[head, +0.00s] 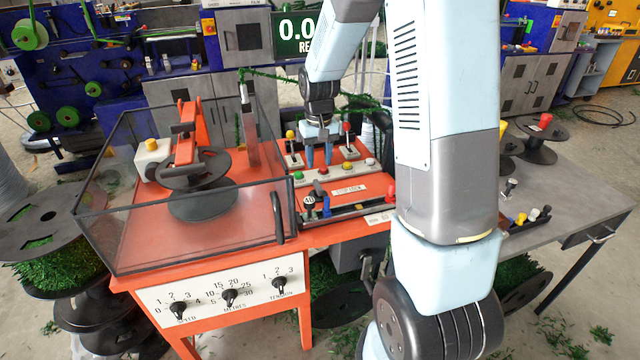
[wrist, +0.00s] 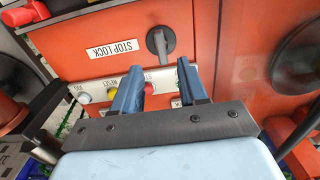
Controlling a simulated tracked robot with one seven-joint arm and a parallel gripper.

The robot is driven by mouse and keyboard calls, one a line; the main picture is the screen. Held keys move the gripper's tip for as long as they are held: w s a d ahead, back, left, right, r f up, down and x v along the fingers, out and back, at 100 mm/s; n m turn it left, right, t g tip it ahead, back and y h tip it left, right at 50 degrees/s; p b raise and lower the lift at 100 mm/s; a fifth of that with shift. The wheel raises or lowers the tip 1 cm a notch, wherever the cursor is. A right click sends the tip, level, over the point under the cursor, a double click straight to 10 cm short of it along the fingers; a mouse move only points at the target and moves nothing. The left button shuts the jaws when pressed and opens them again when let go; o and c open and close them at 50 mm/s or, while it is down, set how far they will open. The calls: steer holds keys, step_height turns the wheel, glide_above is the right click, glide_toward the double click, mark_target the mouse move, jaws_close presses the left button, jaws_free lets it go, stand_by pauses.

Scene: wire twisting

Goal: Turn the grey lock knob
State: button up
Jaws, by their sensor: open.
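In the wrist view the knob shows just beyond the gap between the fingertips, and I see no contact.
A row of coloured buttons (head: 345,167) lies close to the fingertips. Levers with red (head: 347,128) and yellow (head: 290,134) tops stand on either side of the gripper. A clear guard box (head: 228,240) encloses the spool on the left. A slotted rail (head: 350,211) runs along the front.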

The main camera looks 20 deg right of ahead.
mark_target(320, 186)
step_height(320, 186, down, 9)
steer(key=shift+f, duration=0.1)
stand_by(0.3)
jaws_close()
stand_by(0.4)
steer(key=shift+d, duration=0.15)
